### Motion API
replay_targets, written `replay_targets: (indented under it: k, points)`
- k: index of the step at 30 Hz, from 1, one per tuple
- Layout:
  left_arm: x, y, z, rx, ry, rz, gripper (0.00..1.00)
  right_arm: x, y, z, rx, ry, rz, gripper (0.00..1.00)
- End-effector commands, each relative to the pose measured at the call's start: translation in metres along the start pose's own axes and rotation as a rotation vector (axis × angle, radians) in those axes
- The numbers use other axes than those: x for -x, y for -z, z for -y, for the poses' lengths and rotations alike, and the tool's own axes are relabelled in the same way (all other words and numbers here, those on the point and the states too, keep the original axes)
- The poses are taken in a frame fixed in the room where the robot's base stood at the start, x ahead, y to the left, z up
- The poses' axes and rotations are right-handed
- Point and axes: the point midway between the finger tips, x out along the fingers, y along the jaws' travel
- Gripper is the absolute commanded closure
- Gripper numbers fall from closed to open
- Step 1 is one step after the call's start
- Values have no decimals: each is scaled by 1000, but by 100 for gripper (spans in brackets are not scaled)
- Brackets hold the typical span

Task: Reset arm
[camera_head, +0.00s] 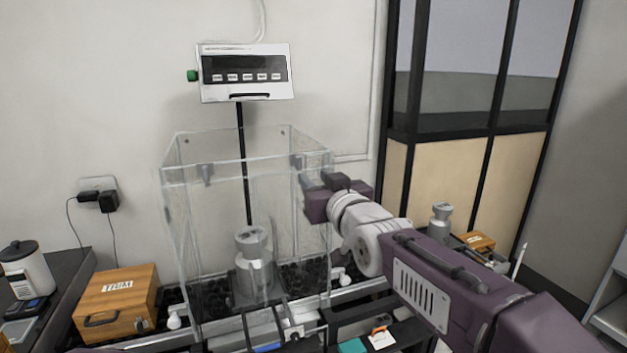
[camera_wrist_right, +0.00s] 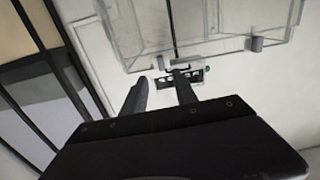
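My right arm (camera_head: 440,280) reaches in from the right, and its gripper (camera_head: 312,186) is at the upper right edge of the clear glass case (camera_head: 205,225). I cannot tell whether it touches the glass. In the right wrist view the two fingers of my right gripper (camera_wrist_right: 160,92) stand apart with nothing between them. A purple piece of my left arm (camera_head: 95,350) shows at the bottom left edge. I cannot clearly make out the left fingers among the grey parts at the bottom centre.
A metal weight (camera_head: 252,270) stands inside the case, below a display (camera_head: 245,75) on a pole. A wooden box (camera_head: 117,300) is at the left, and another weight (camera_head: 440,220) and a small wooden box (camera_head: 477,241) are behind my right arm. A jug (camera_head: 27,270) stands far left.

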Motion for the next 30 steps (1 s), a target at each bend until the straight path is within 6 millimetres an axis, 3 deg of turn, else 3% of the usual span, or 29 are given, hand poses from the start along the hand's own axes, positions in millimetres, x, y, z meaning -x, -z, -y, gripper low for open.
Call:
replay_targets:
  k: [2, 3, 5, 8, 9, 12, 15, 18, 21, 23, 30]
  points:
    - [24, 2, 0, 0, 0, 1, 100, -1, 20, -21, 0, -39, 7, 65]
    - [42, 4, -1, 0, 0, 0, 100, -1, 16, -41, -3, -78, 51, 65]
    - [57, 6, -1, 0, 0, -1, 100, 5, -26, -65, -15, -125, 179, 65]
    - [76, 8, -2, 0, 0, -1, 100, 37, -113, -92, -56, -187, 446, 65]
    - [82, 9, -2, 0, 0, -1, 100, 57, -147, -98, -77, -205, 555, 65]
    - [93, 10, -2, 0, 0, 0, 100, 118, -222, -101, -136, -239, 823, 65]
    - [98, 10, -2, 0, 0, 0, 100, 185, -279, -90, -193, -255, 1066, 65]
    - [96, 10, -2, 0, 0, 0, 100, 240, -317, -74, -233, -252, 1253, 65]
    - [94, 10, -2, 0, 0, 0, 100, 277, -333, -62, -256, -246, 1375, 65]
    - [94, 10, -2, 0, 0, 0, 100, 290, -337, -57, -266, -245, 1420, 65]
    - [94, 10, -2, 0, 0, 0, 100, 297, -338, -55, -275, -245, 1452, 65]
